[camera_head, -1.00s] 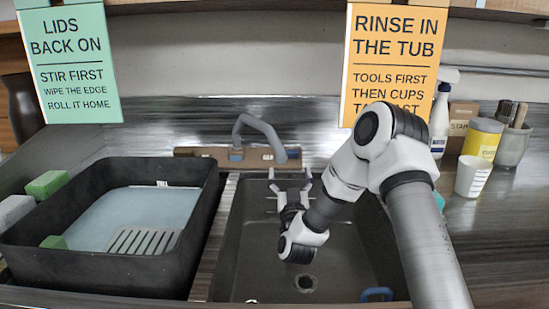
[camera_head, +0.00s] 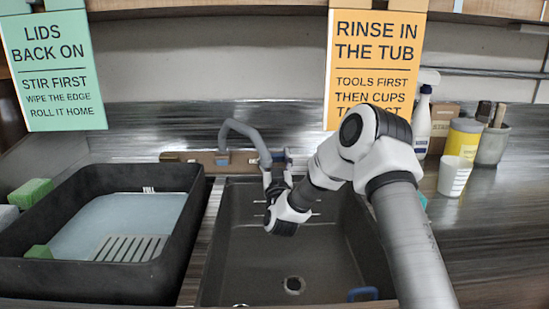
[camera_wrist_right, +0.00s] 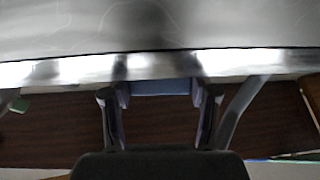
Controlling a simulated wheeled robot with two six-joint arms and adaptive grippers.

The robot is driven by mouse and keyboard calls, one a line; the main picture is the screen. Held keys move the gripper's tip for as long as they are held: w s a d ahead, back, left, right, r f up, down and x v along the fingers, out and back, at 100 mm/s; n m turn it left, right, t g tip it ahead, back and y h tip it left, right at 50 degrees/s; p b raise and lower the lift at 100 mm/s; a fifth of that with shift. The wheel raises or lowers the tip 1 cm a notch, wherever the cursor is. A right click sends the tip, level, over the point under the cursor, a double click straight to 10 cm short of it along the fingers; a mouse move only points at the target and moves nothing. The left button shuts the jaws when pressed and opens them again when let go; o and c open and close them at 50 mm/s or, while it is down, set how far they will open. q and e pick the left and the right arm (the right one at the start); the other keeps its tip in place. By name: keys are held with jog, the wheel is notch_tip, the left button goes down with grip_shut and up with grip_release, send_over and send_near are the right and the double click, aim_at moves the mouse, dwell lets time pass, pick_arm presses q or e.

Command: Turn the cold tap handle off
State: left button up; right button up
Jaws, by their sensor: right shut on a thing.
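The tap has a grey curved spout (camera_head: 240,127) on a brown back plate (camera_head: 190,158) behind the sink. One blue part (camera_head: 222,158) shows at the left of the plate. A blue tap handle (camera_head: 287,155) shows at the right, partly hidden by my right gripper (camera_head: 277,182). In the right wrist view, the blue handle (camera_wrist_right: 160,87) lies between the two fingers of my right gripper (camera_wrist_right: 160,95), which is shut on it. The handle's exact angle cannot be told. My left gripper is not in view.
The dark sink (camera_head: 245,250) is below my right arm. A black tub (camera_head: 175,235) with a slatted grey piece stands at left. A white cup (camera_head: 454,176), a yellow can (camera_head: 463,138) and a spray bottle (camera_head: 422,122) stand at right. An orange sign (camera_head: 374,65) hangs behind my arm.

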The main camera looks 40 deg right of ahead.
jog(key=shift+m+g+h+b, duration=0.35)
jog(key=shift+m+g+h, duration=0.05)
jog(key=shift+m+h, duration=0.3)
jog(key=o, duration=1.2)
jog(key=shift+c, duration=0.2)
jog(key=v, duration=1.2)
